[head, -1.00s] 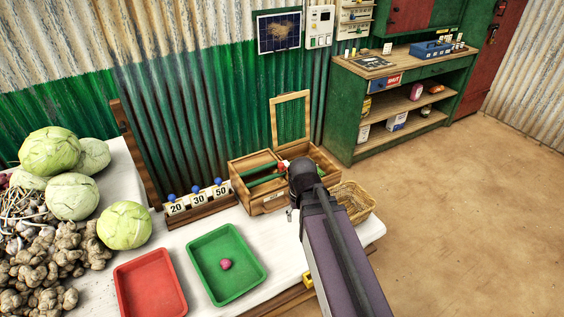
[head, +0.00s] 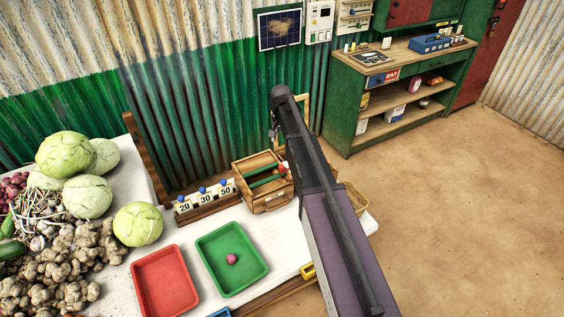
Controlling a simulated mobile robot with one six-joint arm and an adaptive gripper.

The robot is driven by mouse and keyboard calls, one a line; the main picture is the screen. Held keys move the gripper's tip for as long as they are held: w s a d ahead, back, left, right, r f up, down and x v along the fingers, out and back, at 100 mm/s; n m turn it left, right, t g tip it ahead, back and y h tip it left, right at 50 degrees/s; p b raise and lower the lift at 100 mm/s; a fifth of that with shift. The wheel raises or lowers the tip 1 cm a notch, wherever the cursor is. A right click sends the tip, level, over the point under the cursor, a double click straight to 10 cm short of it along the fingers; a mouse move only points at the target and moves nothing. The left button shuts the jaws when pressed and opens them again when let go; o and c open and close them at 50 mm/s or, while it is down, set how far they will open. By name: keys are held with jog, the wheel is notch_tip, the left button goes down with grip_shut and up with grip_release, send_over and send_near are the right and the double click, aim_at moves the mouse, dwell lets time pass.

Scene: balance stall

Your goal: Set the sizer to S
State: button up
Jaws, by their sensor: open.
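My gripper (head: 273,132) shows only as a small dark part below the end of my arm, in front of the green wall and above the wooden box; its jaws are open. I see nothing held in it. I cannot tell for sure which thing is the sizer, and no letter S is readable. A white panel with small controls (head: 319,22) and a wooden board with knobs (head: 355,15) hang on the wall at the top, well to the right of my gripper.
An open wooden box (head: 265,199) with green bars stands on the white table (head: 205,240), partly behind my arm. A green shelf bench (head: 345,100) stands right.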

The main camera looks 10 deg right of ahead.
aim_at(281, 166)
jog(key=shift+f, duration=0.2)
dwell(0.3)
notch_tip(281, 166, down, 14)
jog(key=b, duration=1.3)
jog(key=shift+r+b, duration=0.25)
jog(key=shift+b, duration=0.15)
grip_shut()
